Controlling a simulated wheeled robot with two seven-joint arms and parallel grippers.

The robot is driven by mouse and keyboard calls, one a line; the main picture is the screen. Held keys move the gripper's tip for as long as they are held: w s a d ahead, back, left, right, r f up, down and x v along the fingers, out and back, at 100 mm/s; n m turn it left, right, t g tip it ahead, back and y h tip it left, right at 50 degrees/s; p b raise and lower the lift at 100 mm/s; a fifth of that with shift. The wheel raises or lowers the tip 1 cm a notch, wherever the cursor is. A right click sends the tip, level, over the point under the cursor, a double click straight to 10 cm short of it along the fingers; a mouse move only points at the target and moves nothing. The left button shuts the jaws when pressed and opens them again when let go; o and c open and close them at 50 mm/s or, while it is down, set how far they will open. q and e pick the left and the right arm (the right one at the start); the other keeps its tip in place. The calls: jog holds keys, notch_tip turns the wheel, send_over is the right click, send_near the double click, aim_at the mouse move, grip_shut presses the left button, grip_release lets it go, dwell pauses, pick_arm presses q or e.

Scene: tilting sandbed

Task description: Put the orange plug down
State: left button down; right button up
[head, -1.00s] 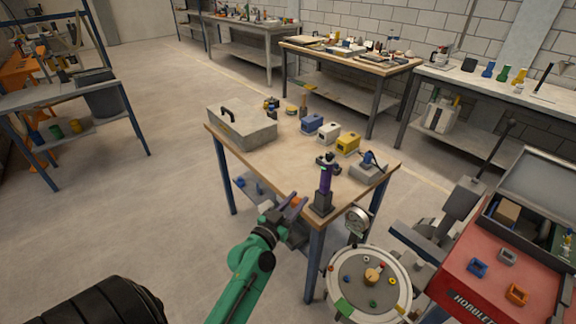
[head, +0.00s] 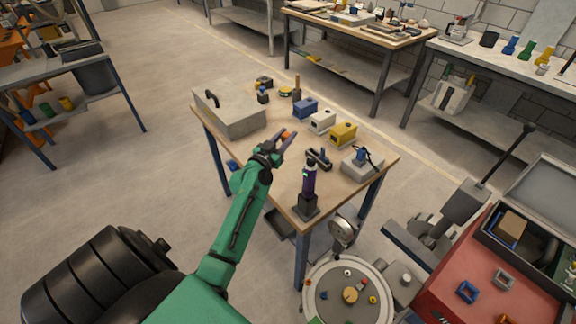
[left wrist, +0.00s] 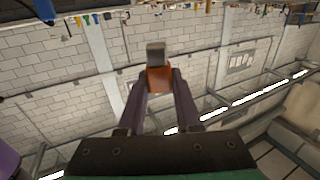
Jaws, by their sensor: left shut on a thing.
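My left gripper (head: 284,143) is shut on the orange plug (left wrist: 159,79). In the left wrist view the plug sits between the purple fingertips, with a grey block-like end (left wrist: 155,53) sticking out beyond them. In the head view only a small orange part of the plug (head: 287,134) shows at the fingertips, over the wooden table (head: 270,182). I cannot tell the height of the plug above the tabletop. My right gripper is not in view.
A grey case (head: 229,112) stands left of the gripper. Blue (head: 305,108), white (head: 322,122) and yellow (head: 343,134) boxes stand behind and to the right. A purple-and-black upright device (head: 308,190) stands at the front corner.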

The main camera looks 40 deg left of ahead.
pick_arm(q)
notch_tip(320, 180, down, 13)
jog(key=b, duration=0.6)
jog(key=shift+s+a+r+b, duration=0.1)
jog(key=shift+r+b, duration=0.1)
jog(key=shift+b, duration=0.15)
jog(key=f+b, duration=0.3)
jog(key=shift+s, duration=0.2)
jog(key=shift+f, duration=0.1)
jog(key=c, duration=1)
grip_release()
jog(key=shift+f, duration=0.1)
jog(key=o, duration=0.4)
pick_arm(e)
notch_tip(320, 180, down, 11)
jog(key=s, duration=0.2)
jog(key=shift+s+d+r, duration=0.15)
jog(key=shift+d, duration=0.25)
